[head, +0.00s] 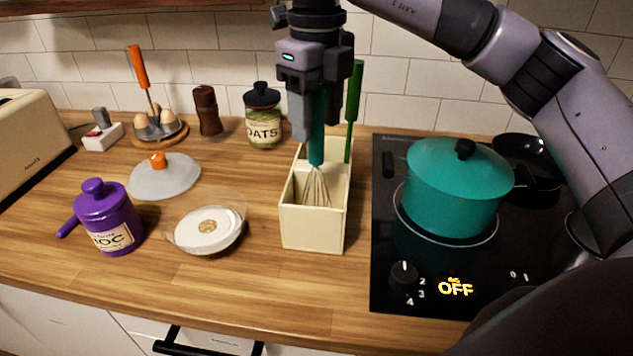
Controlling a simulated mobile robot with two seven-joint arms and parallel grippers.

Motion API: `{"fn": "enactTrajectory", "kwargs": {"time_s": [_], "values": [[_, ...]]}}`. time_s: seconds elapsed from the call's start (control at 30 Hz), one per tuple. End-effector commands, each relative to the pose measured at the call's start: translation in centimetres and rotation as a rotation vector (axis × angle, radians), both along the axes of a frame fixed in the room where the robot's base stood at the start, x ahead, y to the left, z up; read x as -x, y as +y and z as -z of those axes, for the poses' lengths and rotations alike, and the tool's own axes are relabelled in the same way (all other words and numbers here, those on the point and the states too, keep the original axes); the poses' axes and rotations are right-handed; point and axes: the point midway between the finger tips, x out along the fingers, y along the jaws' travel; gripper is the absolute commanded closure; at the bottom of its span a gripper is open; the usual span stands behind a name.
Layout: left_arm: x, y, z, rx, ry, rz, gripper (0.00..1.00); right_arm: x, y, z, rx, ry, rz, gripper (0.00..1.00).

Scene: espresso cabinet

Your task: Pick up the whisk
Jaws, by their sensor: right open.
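The whisk (317,185) has a teal handle and a wire head. It stands upright in the front part of a cream utensil holder (312,229), and its lower end is hidden behind the holder's front wall. My right gripper (315,125) points straight down above the holder, with its fingers at the whisk's teal handle. The right gripper is open, and one grey finger shows to the left of the handle. The upper end of the handle is hidden by the gripper. My left gripper is not in view.
A green-handled utensil (354,95) stands in the holder's rear part, close behind my gripper. A teal pot (455,190) sits on the black hob (390,265) to the right. An oats jar (263,120) stands behind.

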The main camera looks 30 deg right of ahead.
Motion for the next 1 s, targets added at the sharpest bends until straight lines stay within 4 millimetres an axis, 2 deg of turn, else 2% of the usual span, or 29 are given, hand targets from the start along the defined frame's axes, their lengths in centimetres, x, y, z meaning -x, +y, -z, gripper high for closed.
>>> {"fn": "enactTrajectory", "kwargs": {"time_s": [0.13,0.17,0.3,0.33,0.77,0.87,1.0], "values": [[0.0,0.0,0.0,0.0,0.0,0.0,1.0,0.0,0.0,0.0,0.0,0.0,0.0,0.45],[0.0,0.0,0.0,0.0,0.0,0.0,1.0,0.0,0.0,0.0,0.0,0.0,0.0,0.52],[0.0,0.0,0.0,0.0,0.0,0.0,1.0,0.0,0.0,0.0,0.0,0.0,0.0,0.97],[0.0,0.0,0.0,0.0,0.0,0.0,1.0,0.0,0.0,0.0,0.0,0.0,0.0,1.0],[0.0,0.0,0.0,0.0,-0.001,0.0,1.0,0.0,0.0,-0.7,-0.001,-0.002,-0.001,1.0],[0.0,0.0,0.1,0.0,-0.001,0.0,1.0,-0.1,0.0,-1.7,-0.001,-0.003,0.0,1.0],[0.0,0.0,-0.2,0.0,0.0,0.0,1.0,0.0,0.0,-4.2,0.0,-0.004,-0.001,1.0]]}}
